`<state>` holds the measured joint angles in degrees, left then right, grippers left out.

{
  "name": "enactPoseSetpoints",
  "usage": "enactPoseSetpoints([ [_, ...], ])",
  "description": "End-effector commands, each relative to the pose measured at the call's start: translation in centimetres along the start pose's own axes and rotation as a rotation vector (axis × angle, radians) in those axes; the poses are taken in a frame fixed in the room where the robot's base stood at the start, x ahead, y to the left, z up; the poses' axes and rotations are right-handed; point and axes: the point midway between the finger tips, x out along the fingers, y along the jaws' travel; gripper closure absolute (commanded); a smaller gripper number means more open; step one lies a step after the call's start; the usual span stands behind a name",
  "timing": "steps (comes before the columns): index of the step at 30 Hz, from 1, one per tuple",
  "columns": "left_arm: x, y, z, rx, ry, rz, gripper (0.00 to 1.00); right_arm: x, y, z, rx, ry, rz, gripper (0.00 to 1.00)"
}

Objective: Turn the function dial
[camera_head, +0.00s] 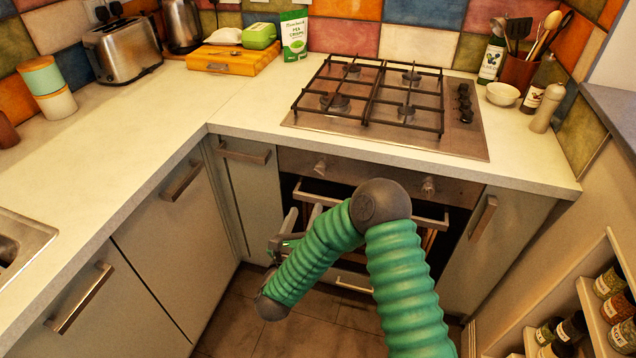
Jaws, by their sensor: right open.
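The oven's steel control panel (375,178) sits under the worktop edge and carries two visible dials. The left dial (320,165) is in clear view. The right dial (428,187) shows just right of my arm's dark elbow joint. I cannot tell which one is the function dial, and the middle of the panel is partly hidden by my arm. My right gripper (290,232) is open, below and left of the left dial, apart from it and partly hidden by my green arm. My left gripper is out of view.
A gas hob (375,95) with black knobs is set in the worktop above. The oven handle (345,197) crosses below the panel, behind my arm. Cupboard handles (182,180) stick out at the left. An open spice shelf (590,300) stands at the right.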

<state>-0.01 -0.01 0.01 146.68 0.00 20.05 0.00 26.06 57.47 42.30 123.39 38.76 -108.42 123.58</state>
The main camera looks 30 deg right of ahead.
Motion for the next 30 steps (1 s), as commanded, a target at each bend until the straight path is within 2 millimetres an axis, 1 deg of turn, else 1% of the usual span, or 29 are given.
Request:
enactPoseSetpoints([
  [5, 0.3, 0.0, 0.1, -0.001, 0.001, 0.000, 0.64, 4.0, -0.2, 0.1, 0.000, -0.003, -0.004, 0.45],
  [12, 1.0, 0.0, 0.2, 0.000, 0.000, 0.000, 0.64, 10.4, -0.2, 0.0, -0.002, -0.004, -0.003, 0.45],
  [15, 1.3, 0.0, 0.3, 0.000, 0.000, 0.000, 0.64, 12.8, -0.1, 0.1, -0.003, -0.004, 0.000, 0.45],
  [18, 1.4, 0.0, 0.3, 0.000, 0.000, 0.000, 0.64, 14.5, -0.1, 0.1, -0.003, -0.004, 0.000, 0.45],
  [21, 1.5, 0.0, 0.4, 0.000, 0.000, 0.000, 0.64, 15.6, 0.0, 0.2, -0.005, -0.005, 0.002, 0.45],
  [23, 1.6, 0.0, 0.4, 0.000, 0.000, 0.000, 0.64, 15.9, 0.0, 0.2, -0.005, -0.005, 0.004, 0.45],
  [30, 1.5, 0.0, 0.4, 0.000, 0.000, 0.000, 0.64, 16.1, 0.0, 0.2, -0.006, -0.004, 0.005, 0.45],
])
